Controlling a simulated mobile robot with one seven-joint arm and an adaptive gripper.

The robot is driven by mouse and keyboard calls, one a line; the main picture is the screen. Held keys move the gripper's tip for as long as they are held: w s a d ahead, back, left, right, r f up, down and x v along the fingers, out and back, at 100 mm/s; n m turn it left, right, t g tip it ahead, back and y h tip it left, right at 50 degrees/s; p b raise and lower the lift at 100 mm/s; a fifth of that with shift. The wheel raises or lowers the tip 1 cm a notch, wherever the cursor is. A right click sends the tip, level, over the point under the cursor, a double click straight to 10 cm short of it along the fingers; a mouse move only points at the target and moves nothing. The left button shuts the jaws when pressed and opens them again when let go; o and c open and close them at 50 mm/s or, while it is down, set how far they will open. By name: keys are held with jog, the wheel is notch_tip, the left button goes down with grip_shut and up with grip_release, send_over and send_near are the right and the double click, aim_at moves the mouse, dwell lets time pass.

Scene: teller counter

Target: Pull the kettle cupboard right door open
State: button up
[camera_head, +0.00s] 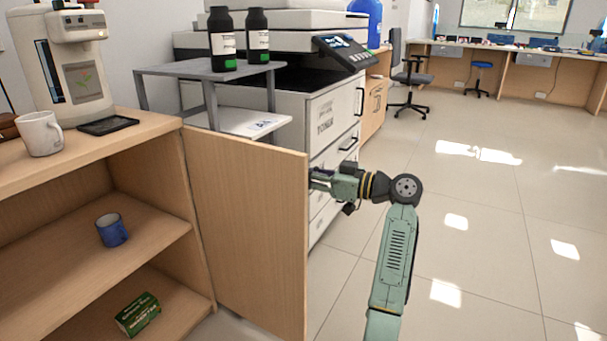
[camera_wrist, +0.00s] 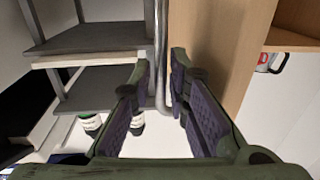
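The kettle cupboard's right door (camera_head: 248,225) is a light wood panel. It stands swung wide open, out from the cupboard's right side, and also shows in the wrist view (camera_wrist: 222,45). Its metal bar handle (camera_wrist: 160,50) runs upright along the door's outer face. My gripper (camera_head: 315,180) is at the door's free edge, its tips partly hidden behind the door in the head view. In the wrist view my gripper (camera_wrist: 160,78) is open, with the handle between its two fingers and a gap on the left side. Whether the right finger touches the handle or door, I cannot tell.
Inside the open cupboard are a blue mug (camera_head: 112,230) and a green box (camera_head: 138,314). A kettle-like machine (camera_head: 70,70) and white mug (camera_head: 40,134) stand on top. A grey stand (camera_head: 160,70) and printer (camera_head: 322,110) are behind the door. Floor at right is clear.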

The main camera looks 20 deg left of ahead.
jog(key=s+d, duration=0.1)
jog(key=d, duration=1.1)
jog(key=shift+s, duration=0.1)
